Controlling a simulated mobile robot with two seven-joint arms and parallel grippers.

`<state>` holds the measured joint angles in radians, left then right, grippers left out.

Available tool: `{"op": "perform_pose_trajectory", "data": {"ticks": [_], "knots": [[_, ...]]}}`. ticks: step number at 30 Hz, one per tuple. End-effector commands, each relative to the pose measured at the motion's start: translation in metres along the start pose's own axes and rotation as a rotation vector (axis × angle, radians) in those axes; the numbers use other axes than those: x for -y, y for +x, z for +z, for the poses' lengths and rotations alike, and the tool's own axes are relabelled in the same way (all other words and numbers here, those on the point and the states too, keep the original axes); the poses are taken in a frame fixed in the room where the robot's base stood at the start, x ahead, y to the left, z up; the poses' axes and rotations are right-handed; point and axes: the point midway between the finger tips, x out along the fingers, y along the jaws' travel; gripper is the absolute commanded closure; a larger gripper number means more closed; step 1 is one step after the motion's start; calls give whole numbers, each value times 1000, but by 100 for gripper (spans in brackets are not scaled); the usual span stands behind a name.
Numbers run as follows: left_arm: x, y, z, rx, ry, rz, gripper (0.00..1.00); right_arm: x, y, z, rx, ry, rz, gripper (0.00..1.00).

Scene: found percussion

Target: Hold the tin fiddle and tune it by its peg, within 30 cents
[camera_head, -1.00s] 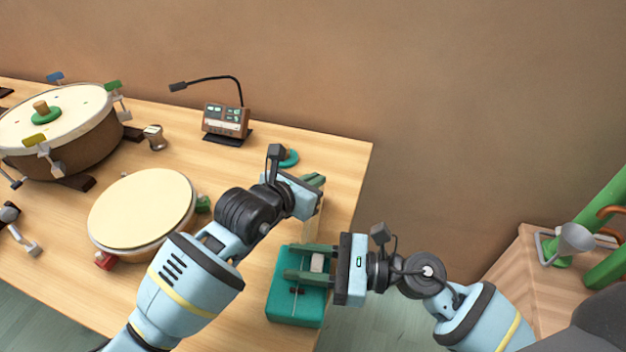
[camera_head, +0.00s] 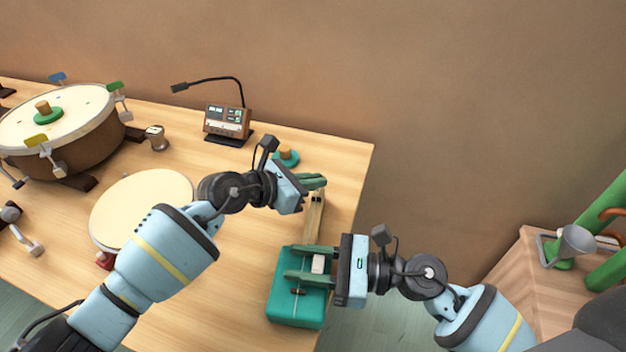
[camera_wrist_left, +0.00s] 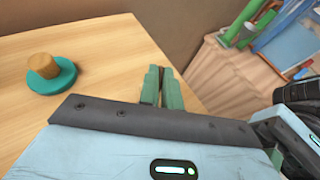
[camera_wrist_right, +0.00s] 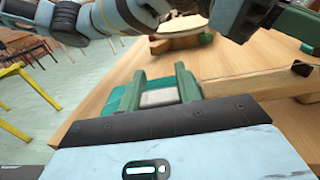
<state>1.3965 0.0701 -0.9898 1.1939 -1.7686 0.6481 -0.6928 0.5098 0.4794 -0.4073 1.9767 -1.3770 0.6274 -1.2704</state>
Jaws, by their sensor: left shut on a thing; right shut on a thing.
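The tin fiddle lies near the table's right end, with a teal tin body (camera_head: 296,309) and a wooden neck (camera_head: 314,214) running away from me. The neck also shows in the right wrist view (camera_wrist_right: 250,72). My right gripper (camera_head: 312,264) is shut on a pale block (camera_head: 318,264) on the body. The block also shows between the fingers in the right wrist view (camera_wrist_right: 160,97). My left gripper (camera_head: 314,183) is at the neck's far end, shut on what seems to be the peg. The fingers hide the peg, and only a narrow gap shows in the left wrist view (camera_wrist_left: 161,88).
A tuner-like box (camera_head: 228,121) with a gooseneck microphone stands behind. A teal disc with a wooden knob (camera_head: 286,157) sits just beyond my left gripper. Drums (camera_head: 140,203) fill the left side. The table's right edge is close to the fiddle.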

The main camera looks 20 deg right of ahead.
Motion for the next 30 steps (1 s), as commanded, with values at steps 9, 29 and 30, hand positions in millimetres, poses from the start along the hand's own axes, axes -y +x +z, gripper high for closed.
{"op": "perform_pose_trajectory", "data": {"ticks": [9, 29, 30], "knots": [[-1, 0, -2, -2, 4, -10, 100, 1, 0, 0, 0, 0, -2, 98], [-1, -5, 0, 2, 4, -9, 72, 0, 0, 0, 0, 0, -1, 98], [-2, -8, -1, 2, 5, -9, 72, 0, 0, 0, 0, 0, -1, 98]]}}
